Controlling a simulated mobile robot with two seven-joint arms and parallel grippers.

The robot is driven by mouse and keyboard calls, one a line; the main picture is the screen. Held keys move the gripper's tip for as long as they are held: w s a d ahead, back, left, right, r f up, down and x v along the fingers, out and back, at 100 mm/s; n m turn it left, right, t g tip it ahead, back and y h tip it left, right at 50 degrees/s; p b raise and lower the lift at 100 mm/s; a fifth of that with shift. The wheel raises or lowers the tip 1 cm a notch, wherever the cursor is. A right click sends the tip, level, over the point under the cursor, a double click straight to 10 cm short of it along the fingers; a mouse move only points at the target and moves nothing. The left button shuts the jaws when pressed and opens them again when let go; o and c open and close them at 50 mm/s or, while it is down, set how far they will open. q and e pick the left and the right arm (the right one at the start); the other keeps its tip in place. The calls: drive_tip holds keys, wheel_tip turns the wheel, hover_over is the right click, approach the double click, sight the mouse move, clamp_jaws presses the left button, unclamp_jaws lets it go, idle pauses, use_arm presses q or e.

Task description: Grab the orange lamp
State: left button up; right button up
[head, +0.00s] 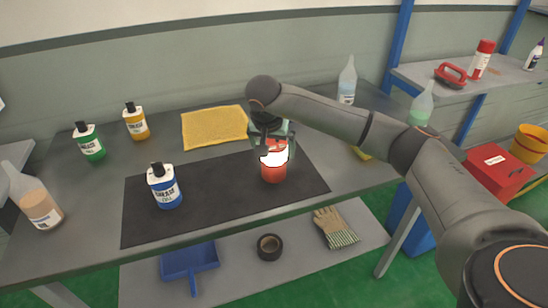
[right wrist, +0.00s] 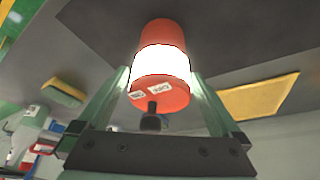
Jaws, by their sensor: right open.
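The orange lamp (head: 274,163), with a bright white glowing band around its middle, stands on the black mat (head: 215,198) on the grey table. In the right wrist view the lamp (right wrist: 163,93) appears between the two fingers of my right gripper (right wrist: 160,85). My right gripper (head: 272,132) comes down over the lamp's top from behind in the head view. Its fingers are open on either side of the lamp; I cannot tell whether they touch it. The left gripper is not in view.
A blue-labelled bottle (head: 164,186) stands on the mat's left part. Clear bottles (head: 347,82) stand at the back right. A lower shelf holds a blue dustpan (head: 189,260), tape (head: 269,247) and gloves (head: 335,228).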

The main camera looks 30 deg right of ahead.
drive_tip(key=shift+w+d+f, duration=0.1)
drive_tip(key=shift+w+f, duration=0.05)
drive_tip(key=shift+f, duration=0.3)
drive_tip(key=c, duration=1.5)
drive_tip(key=shift+r, duration=0.1)
clamp_jaws()
